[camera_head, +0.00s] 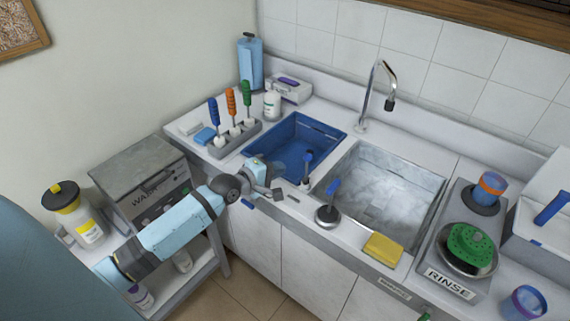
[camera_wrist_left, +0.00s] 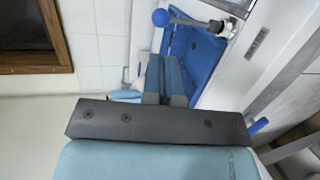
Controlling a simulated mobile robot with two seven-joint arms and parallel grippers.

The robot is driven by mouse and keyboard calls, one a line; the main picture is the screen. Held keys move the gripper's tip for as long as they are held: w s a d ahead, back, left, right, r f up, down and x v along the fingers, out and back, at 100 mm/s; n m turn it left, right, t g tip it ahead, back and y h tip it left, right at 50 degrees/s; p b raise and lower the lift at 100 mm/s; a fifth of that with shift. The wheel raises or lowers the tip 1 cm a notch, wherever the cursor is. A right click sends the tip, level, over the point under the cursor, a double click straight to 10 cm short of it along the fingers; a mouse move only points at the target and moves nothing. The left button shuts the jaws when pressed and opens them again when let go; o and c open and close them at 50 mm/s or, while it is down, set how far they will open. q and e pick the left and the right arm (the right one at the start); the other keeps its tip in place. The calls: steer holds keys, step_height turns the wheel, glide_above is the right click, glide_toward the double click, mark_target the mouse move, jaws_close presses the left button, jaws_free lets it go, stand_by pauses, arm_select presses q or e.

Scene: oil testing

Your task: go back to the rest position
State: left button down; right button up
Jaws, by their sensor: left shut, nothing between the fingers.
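My left arm comes in from the left, and its gripper (camera_head: 277,194) is at the counter's front edge, in front of the blue basin (camera_head: 335,131). The left gripper is shut and empty. In the left wrist view its fingers (camera_wrist_left: 163,78) are together, with the blue basin (camera_wrist_left: 205,62) beyond them. My right gripper is not in view.
A blue-handled tool (camera_head: 308,165) stands close to the left gripper, and another (camera_head: 330,200) stands by the steel sink (camera_head: 428,192). A yellow sponge (camera_head: 383,249) lies at the front edge.

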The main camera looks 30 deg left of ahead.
arm_select(q)
steer(key=v, duration=0.6)
steer(key=s+d+f+m+g+y, duration=0.1)
steer(key=s+d+f+m+g, duration=0.3)
steer(key=s+d+f+m, duration=1.3)
steer(key=shift+s+d+f+m+b, duration=0.4)
steer(key=shift+s+f+m, duration=0.2)
steer(key=shift+f, duration=0.25)
